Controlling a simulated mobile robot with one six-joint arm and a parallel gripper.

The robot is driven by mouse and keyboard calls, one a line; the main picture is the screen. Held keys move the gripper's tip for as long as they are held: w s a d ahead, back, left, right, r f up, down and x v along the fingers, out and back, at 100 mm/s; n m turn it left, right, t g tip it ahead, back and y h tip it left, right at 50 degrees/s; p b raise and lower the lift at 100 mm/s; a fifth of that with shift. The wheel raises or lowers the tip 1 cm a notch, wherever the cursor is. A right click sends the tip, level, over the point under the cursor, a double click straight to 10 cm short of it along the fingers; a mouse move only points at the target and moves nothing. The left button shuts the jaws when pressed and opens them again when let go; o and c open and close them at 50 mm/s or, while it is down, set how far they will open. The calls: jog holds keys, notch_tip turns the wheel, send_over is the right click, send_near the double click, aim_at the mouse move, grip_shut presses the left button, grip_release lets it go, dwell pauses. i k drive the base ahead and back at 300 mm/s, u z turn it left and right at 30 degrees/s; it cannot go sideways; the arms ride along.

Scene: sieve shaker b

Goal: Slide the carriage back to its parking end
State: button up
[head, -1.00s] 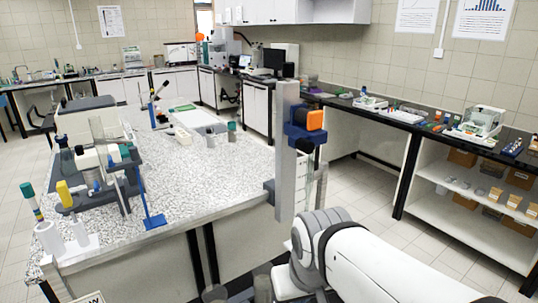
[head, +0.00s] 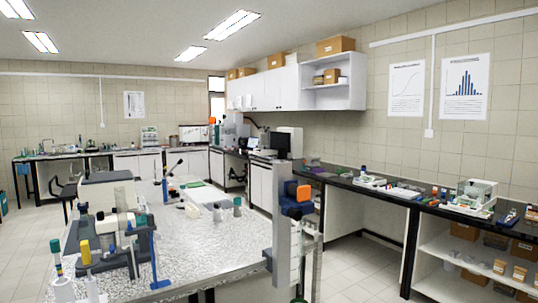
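A tall light grey rail (head: 281,245) stands upright at the right edge of the speckled bench. A blue block with an orange part, apparently the carriage (head: 296,210), sits on the rail's right side, in its upper part. A short length of bare rail shows above it. I cannot tell which end is the parking end. My gripper is not in view.
The speckled bench (head: 215,248) holds a blue and grey apparatus (head: 128,240) at left and small bottles near its back. Open floor (head: 345,268) lies right of the rail, before a side bench (head: 395,196) with equipment.

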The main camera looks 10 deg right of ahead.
aim_at(284, 257)
jog(key=u, duration=0.05)
jog(key=k, duration=0.6)
jog(key=z, duration=0.7)
jog(key=i, duration=1.9)
jog(key=u, duration=0.1)
